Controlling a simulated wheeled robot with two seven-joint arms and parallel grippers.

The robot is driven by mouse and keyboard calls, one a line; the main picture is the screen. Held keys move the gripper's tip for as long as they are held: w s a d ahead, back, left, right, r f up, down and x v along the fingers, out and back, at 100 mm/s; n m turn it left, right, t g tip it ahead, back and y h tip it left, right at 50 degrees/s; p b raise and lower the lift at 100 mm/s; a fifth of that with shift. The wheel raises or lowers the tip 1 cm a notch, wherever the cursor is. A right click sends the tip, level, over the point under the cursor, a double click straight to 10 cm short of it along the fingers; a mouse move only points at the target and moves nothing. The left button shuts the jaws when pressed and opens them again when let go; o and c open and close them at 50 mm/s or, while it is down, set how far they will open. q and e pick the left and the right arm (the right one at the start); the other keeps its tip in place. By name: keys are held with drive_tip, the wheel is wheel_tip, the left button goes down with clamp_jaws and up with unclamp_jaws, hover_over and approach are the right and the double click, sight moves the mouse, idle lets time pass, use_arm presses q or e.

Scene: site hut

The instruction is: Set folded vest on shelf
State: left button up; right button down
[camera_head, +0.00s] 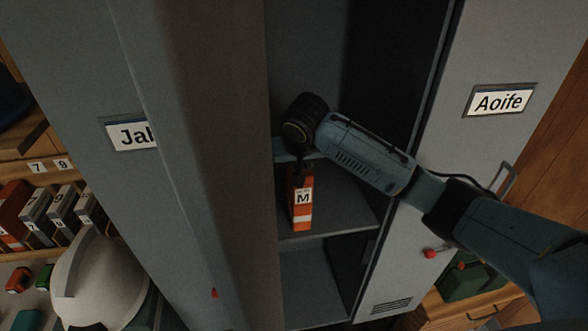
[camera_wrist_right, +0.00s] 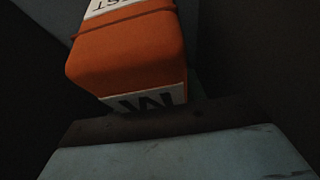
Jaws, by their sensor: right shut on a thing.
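The folded vest (camera_head: 301,216) is a narrow orange block with white bands and a white label marked M. It is upright inside the open locker in the head view, and also shows close up in the right wrist view (camera_wrist_right: 130,55). My right gripper (camera_head: 302,172) is shut on its upper end, reaching in from the right. The shelf (camera_head: 345,203) is a grey board inside the locker. The vest's lower end is over the shelf near its front edge; I cannot tell whether it touches. My left gripper is out of view.
The open locker door (camera_head: 490,60) labelled Aoife stands at the right, beside my arm. The locker door labelled Jal (camera_head: 180,60) is at the left. A white helmet (camera_head: 100,280) is at the lower left. The shelf right of the vest looks clear.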

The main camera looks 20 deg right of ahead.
drive_tip(key=shift+f, duration=0.1)
drive_tip(key=c, duration=0.8)
unclamp_jaws()
drive_tip(key=shift+c, duration=0.2)
drive_tip(key=v, duration=1.2)
drive_tip(key=shift+w+r+b, duration=0.25)
drive_tip(key=shift+b, duration=0.05)
